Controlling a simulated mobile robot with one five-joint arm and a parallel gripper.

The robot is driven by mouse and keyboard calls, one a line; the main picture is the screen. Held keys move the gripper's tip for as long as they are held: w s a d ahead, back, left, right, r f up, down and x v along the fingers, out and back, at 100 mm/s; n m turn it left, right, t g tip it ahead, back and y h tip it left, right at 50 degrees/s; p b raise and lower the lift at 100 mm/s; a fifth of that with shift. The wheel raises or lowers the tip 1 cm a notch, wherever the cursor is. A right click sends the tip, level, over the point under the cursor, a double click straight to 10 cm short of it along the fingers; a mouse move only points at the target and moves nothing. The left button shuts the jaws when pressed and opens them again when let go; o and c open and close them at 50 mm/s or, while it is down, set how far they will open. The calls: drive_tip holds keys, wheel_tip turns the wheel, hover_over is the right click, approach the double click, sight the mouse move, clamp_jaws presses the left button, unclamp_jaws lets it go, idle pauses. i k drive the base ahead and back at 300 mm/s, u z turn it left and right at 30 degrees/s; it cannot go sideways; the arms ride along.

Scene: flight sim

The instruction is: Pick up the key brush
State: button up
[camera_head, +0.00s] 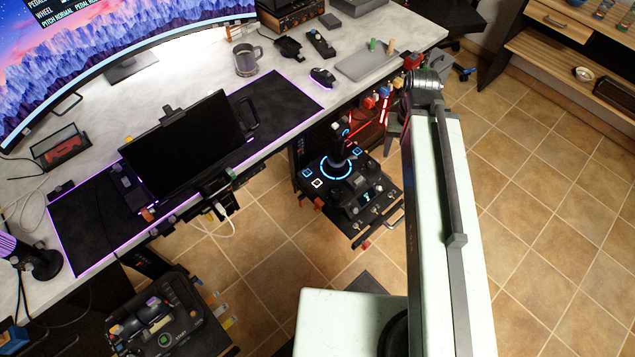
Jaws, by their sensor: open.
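I cannot tell for certain which thing is the key brush. Small dark items lie at the back of the desk (213,112): a black one (288,48) and a longer black one with a light patch (320,42). They are too small to identify. My pale green arm rises on the right side of the view, ending at a dark grey joint beside the desk's right part.
A mug (247,60), a mouse (322,77) and a flat grey pad (366,63) are on the desk. A dark screen (187,143) stands on the mat. A joystick panel (348,186) sits below the desk edge. The tiled floor (560,220) is open at the right.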

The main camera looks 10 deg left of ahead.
sight(390, 52)
drive_tip(key=z, duration=0.95)
drive_tip(key=i, duration=1.9)
drive_tip(key=u, duration=3.15)
drive_tip(key=i, duration=0.5)
